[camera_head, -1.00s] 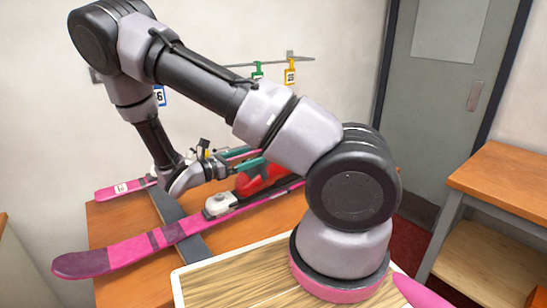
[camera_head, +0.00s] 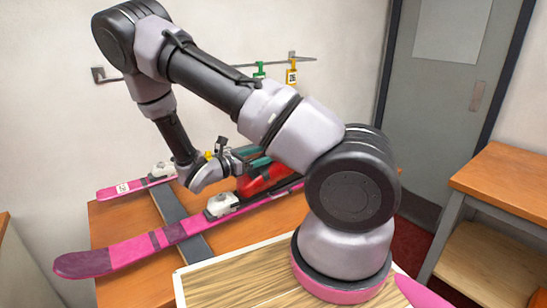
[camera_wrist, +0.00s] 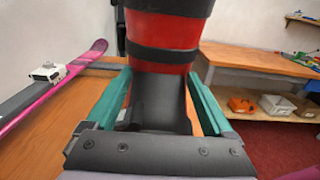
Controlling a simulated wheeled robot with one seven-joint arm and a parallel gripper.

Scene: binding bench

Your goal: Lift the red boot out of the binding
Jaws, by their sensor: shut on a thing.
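The red boot (camera_head: 266,179) shows beyond my gripper in the head view, partly hidden by my arm. In the wrist view its red and black shell (camera_wrist: 165,55) fills the top middle. My gripper (camera_head: 252,158) has teal fingers, one on each side of the boot's dark part, and is shut on it (camera_wrist: 160,90). The near pink ski (camera_head: 130,252) lies on the bench with a white binding piece (camera_head: 222,204) just left of the boot. I cannot tell whether the boot's sole still touches the ski.
A second pink ski (camera_head: 128,188) with a white binding piece (camera_head: 163,170) lies behind, across a dark bar (camera_head: 172,215) on the orange bench (camera_head: 110,215). Tags hang from a wall rail (camera_head: 300,61). A side table (camera_head: 510,185) stands right. Bins (camera_wrist: 242,105) sit on a low shelf.

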